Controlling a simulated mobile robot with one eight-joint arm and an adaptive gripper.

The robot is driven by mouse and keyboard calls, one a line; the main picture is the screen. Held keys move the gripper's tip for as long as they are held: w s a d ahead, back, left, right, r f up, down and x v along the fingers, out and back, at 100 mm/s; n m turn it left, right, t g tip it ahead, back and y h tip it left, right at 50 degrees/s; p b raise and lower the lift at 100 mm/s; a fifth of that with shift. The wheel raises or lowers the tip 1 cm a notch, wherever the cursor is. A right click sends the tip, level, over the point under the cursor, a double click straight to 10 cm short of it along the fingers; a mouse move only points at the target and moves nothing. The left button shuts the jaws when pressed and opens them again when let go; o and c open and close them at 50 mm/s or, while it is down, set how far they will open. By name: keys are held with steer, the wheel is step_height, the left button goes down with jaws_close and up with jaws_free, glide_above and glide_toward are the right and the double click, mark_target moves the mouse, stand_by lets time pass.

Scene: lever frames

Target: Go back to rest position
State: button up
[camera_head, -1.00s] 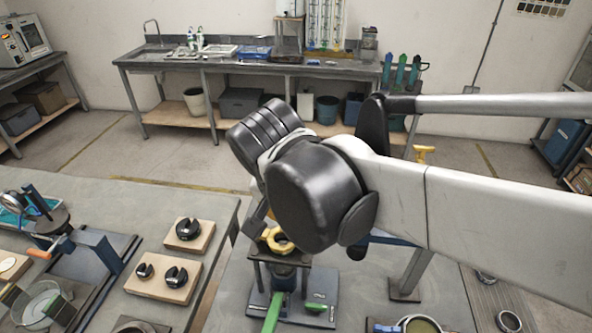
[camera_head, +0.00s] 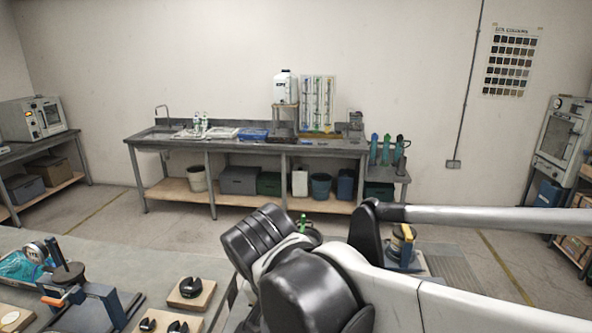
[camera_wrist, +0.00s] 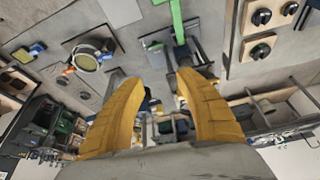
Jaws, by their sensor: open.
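My gripper (camera_wrist: 153,82) shows in the wrist view as two yellow fingers spread apart, with nothing between them. It is open and empty. In that view, a lever device with a green handle (camera_wrist: 177,22) stands on a bench beyond the fingertips, apart from them. In the head view my black and white arm reaches in from the right and covers the middle of the near bench. The gripper itself is hidden there behind the arm.
In the head view, a bench (camera_head: 140,258) at the lower left bears a blue press (camera_head: 85,305) and wooden blocks with black knobs (camera_head: 190,290). A long grey workbench (camera_head: 250,147) stands along the far wall. Open floor (camera_head: 125,215) lies between them.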

steer(key=s+d+f+n+t+b, duration=0.1)
steer(key=d+f+b, duration=0.4)
steer(key=d, duration=0.5)
steer(key=s+d+f+n+t+y+b, duration=0.1)
steer(key=s+d+f+b, duration=0.3)
steer(key=d+f, duration=0.5)
steer(key=shift+s+d+n+t+b, duration=0.35)
steer(key=shift+d+n+t+b, duration=0.2)
steer(key=shift+b, duration=0.65)
